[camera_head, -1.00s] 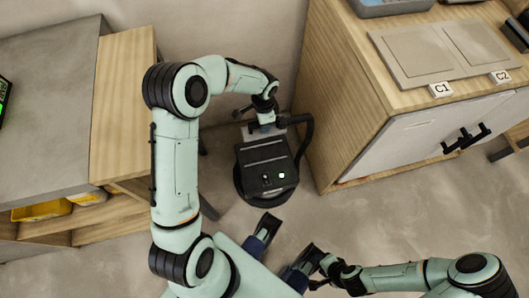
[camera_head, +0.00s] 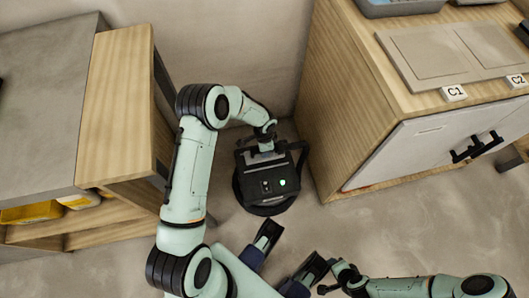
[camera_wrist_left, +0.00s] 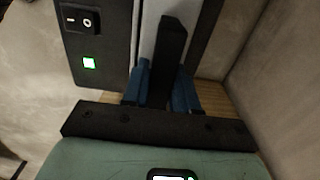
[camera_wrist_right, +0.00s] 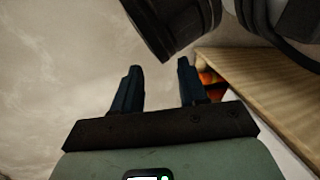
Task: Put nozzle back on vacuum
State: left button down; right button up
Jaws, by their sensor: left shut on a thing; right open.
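The black vacuum (camera_head: 257,187) stands on the floor between the two cabinets, its round base down. Its switch panel carries a lit green light, also seen on the vacuum in the left wrist view (camera_wrist_left: 95,50). My left gripper (camera_head: 266,138) is at the vacuum's top rear. In the left wrist view its blue fingers (camera_wrist_left: 168,90) are closed around a black bar (camera_wrist_left: 172,45); I cannot tell whether this is the nozzle or a handle. My right gripper (camera_head: 288,253) is open and empty in front of the vacuum. No separate nozzle is clearly visible.
A wooden cabinet (camera_head: 345,105) with a white front stands close on the vacuum's right. A wood and grey bench (camera_head: 115,100) stands on the left, with a yellow bin (camera_head: 32,212) below. A black hose (camera_head: 304,158) bends along the vacuum's right side. Floor (camera_head: 420,225) is clear at right.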

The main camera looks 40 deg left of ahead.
pick_arm(q)
jog(key=shift+f+b, duration=0.35)
jog(key=shift+f, duration=1.3)
pick_arm(e)
jog(key=shift+w+d+f, duration=0.3)
jog(key=shift+w+f, duration=0.15)
jog(key=shift+w, duration=0.2)
pick_arm(q)
jog(key=shift+f, duration=0.15)
jog(key=c, duration=0.9)
grip_release()
jog(key=shift+o, duration=0.2)
pick_arm(e)
jog(key=shift+w+d+f, duration=0.1)
jog(key=shift+w+f, duration=0.05)
jog(key=shift+w, duration=0.05)
pick_arm(q)
jog(key=shift+r, duration=0.5)
notch_tip(320, 180, up, 11)
jog(key=p, duration=0.2)
jog(key=shift+r+p, duration=0.2)
jog(key=shift+p, duration=0.2)
pick_arm(e)
jog(key=s+a+r+g, duration=0.1)
jog(key=s+a+r, duration=0.1)
jog(key=s+r, duration=0.1)
jog(key=shift+s+a+r, duration=0.15)
jog(key=shift+s+r, duration=0.1)
jog(key=shift+s, duration=0.65)
